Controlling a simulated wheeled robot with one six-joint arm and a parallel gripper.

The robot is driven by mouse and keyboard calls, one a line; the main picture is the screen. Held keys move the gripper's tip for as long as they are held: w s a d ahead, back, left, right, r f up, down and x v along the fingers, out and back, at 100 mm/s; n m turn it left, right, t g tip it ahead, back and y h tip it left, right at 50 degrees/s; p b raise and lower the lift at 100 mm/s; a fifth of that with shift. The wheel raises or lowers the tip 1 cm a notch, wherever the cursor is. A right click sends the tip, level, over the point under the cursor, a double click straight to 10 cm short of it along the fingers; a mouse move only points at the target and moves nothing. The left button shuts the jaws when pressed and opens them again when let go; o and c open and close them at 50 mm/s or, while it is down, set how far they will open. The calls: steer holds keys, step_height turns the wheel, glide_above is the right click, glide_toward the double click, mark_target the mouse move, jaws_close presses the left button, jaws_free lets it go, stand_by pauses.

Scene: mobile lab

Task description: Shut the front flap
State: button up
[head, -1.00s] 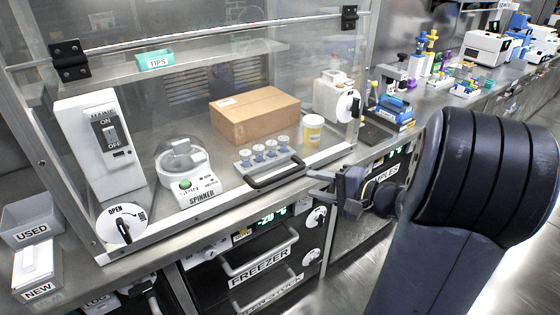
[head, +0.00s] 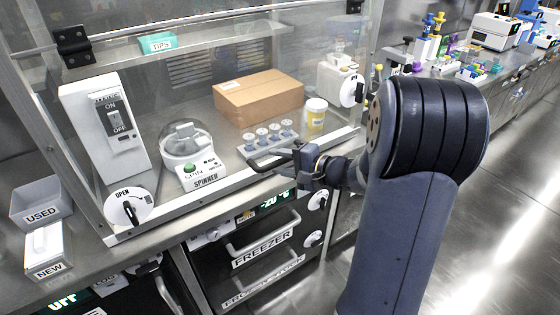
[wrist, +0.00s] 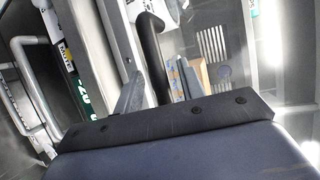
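The front flap is a clear pane hung from black hinges (head: 73,46), with a metal bottom rail (head: 222,191). It hangs down across the front of the cabinet; I cannot tell whether a small gap is left at the bottom. Its black bar handle (head: 268,161) sits on the rail and also shows in the wrist view (wrist: 152,50). My gripper (head: 292,158) is at the handle's right end. In the wrist view my gripper's fingers (wrist: 158,82) stand apart, one on each side of the handle. Round latch dials sit at the left (head: 128,207) and right (head: 352,91).
Behind the pane are a spinner (head: 188,155), a cardboard box (head: 257,97), a tube rack (head: 266,144) and a yellow-banded cup (head: 316,114). Freezer drawers (head: 265,248) with handles lie below. USED (head: 38,210) and NEW (head: 45,252) bins stand at the left. The floor at right is clear.

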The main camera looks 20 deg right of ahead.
steer(key=shift+w+a, duration=0.1)
steer(key=shift+a, duration=0.05)
jaws_close()
stand_by(0.4)
